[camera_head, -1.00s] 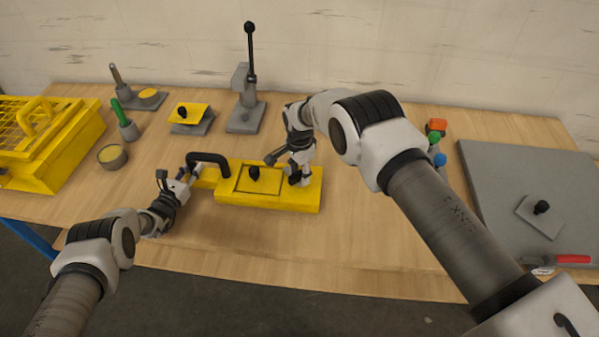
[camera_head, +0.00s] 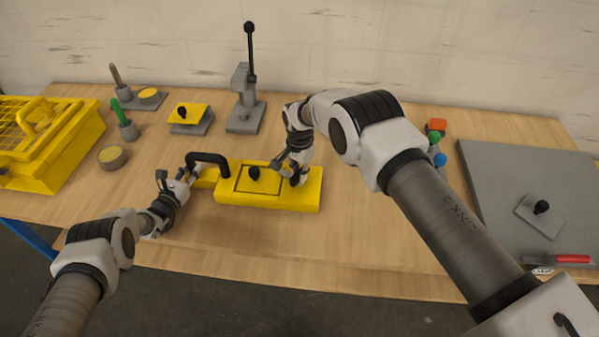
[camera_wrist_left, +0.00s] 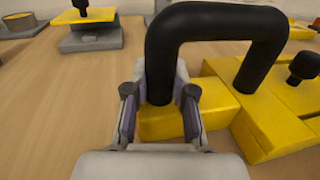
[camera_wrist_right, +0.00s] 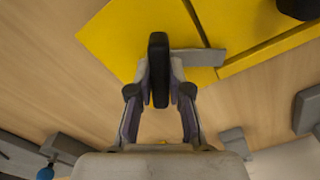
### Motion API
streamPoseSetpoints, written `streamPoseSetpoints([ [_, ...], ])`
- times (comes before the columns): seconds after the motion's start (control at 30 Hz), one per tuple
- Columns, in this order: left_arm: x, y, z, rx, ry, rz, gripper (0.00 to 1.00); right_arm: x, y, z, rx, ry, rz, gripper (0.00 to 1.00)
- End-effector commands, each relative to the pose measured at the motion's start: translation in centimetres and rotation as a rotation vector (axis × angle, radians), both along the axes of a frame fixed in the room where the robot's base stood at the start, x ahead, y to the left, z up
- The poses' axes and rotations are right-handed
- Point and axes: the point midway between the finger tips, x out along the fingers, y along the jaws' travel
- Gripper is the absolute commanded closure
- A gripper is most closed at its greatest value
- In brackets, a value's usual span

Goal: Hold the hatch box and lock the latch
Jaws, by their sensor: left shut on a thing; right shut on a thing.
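The yellow hatch box (camera_head: 270,202) lies on the table and also shows in the right wrist view (camera_wrist_right: 110,35). Its lid (camera_head: 262,184) is flat in the opening, with a black knob (camera_head: 254,173) on top. My left gripper (camera_head: 186,178) is shut on the near leg of the black arched handle (camera_wrist_left: 210,22) at the box's left end. My right gripper (camera_wrist_right: 159,88) is shut on the upright black grip of the latch (camera_wrist_right: 158,60) at the right end. The grey latch bar (camera_wrist_right: 203,57) reaches across the seam towards the lid. My right gripper partly hides the latch in the head view.
A grey lever stand (camera_head: 246,100) and a small yellow-topped plate (camera_head: 188,114) stand behind the box. A yellow crate (camera_head: 55,150) is at the left. A grey board (camera_head: 510,190) lies at the right. The table in front of the box is clear.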

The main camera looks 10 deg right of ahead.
Motion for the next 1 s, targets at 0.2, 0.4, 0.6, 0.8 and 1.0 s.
streamPoseSetpoints([
  [0.2,0.00,-0.13,0.06,0.000,-0.001,-0.002,1.00,-0.02,0.10,0.01,0.001,0.000,0.184,1.00],
  [0.4,0.00,-0.14,0.05,0.000,-0.001,-0.002,1.00,-0.03,0.12,0.00,0.001,0.001,0.344,1.00],
  [0.6,0.00,-0.14,0.05,0.000,-0.001,-0.002,1.00,-0.05,0.12,-0.01,0.001,0.001,0.464,1.00],
  [0.8,0.00,-0.15,0.05,0.000,-0.001,-0.002,1.00,-0.06,0.11,-0.02,0.001,0.001,0.531,1.00],
  [1.0,-0.01,-0.16,0.04,0.000,-0.001,-0.002,1.00,-0.06,0.10,-0.02,0.001,0.001,0.552,1.00],
])
